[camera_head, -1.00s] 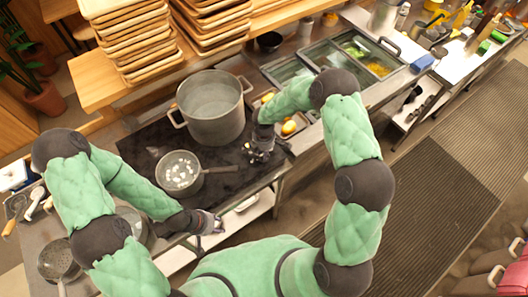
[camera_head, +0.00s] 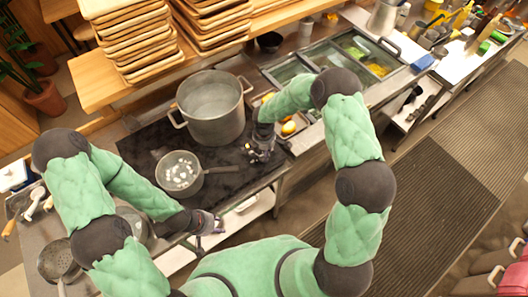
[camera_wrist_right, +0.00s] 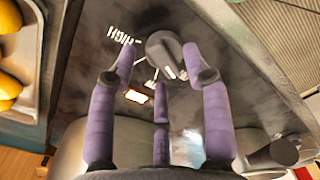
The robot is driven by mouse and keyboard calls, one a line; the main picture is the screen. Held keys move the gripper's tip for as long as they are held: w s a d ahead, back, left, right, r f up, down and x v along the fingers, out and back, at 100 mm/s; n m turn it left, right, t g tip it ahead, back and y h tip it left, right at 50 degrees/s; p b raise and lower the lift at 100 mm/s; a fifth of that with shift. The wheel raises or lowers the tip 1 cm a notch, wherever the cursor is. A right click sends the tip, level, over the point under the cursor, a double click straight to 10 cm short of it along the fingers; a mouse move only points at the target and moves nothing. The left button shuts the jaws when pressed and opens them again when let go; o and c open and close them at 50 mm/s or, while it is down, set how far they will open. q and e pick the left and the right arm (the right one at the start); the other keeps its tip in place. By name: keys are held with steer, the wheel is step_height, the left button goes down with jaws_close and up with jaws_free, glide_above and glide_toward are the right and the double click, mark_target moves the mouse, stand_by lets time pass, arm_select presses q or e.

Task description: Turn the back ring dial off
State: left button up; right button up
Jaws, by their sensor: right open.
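A round grey dial (camera_wrist_right: 163,47) with white markings and the word HIGH beside it sits on the dark cooktop (camera_head: 140,148). In the right wrist view it is just beyond and between my fingertips; I cannot tell if they touch it. My right gripper (camera_head: 258,153) is open, low over the right end of the cooktop, and hides the dial in the head view. It also shows in the right wrist view (camera_wrist_right: 160,75), with purple fingers spread. My left gripper (camera_head: 212,222) hangs near the front edge; its fingers are too small to read.
A large pot (camera_head: 214,120) stands at the back of the cooktop. A saucepan (camera_head: 180,188) with pale pieces in liquid stands in front, its handle pointing right toward my right gripper. A tray with yellow items (camera_wrist_right: 30,100) lies beside the cooktop. Stacked wooden trays (camera_head: 135,45) stand behind.

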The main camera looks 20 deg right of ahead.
step_height(320, 180, up, 11)
steer(key=shift+r, duration=0.15)
stand_by(0.8)
